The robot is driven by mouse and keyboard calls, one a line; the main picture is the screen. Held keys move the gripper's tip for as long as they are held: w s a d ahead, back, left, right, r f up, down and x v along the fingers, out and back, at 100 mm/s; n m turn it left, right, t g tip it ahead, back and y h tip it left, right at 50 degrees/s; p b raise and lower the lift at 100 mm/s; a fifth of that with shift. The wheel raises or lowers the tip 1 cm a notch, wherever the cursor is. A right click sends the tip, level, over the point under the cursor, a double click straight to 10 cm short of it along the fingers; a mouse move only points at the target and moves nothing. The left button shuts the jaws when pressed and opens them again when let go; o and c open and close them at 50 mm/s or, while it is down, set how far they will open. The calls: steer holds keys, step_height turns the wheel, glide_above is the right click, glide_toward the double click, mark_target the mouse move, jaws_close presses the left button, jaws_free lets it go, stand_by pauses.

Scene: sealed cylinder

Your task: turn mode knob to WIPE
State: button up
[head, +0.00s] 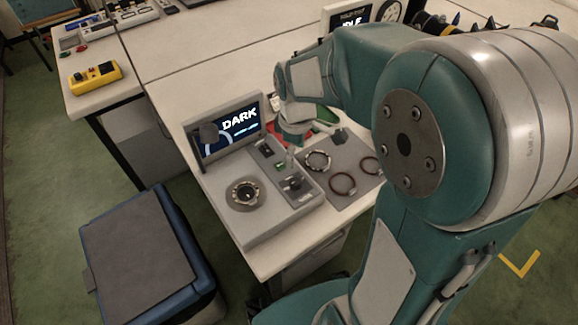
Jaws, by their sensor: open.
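A grey console (262,222) stands on the white table with a tilted screen (230,125) at its back reading "DARK". A dark knob (293,184) sits on the right strip of the console and looks like the mode knob. Its label and pointer are too small to read, and WIPE cannot be made out. A green button (280,166) and a small black switch (266,149) are farther back on the strip. My gripper (315,144) is open, above and behind the knob near the strip's far right side. I cannot tell whether it touches anything.
A round metal-ringed port (245,193) is on the console's left. A grey mat (345,157) with several rings lies to its right. My arm crosses the right side, partly hiding an "IDLE" display (349,22). A yellow box (96,77) and blue-edged bin (190,245) stand left.

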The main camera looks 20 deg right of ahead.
mark_target(295, 181)
step_height(295, 181, down, 11)
steer(key=shift+r, duration=0.1)
stand_by(0.3)
steer(key=shift+s, duration=0.1)
jaws_close()
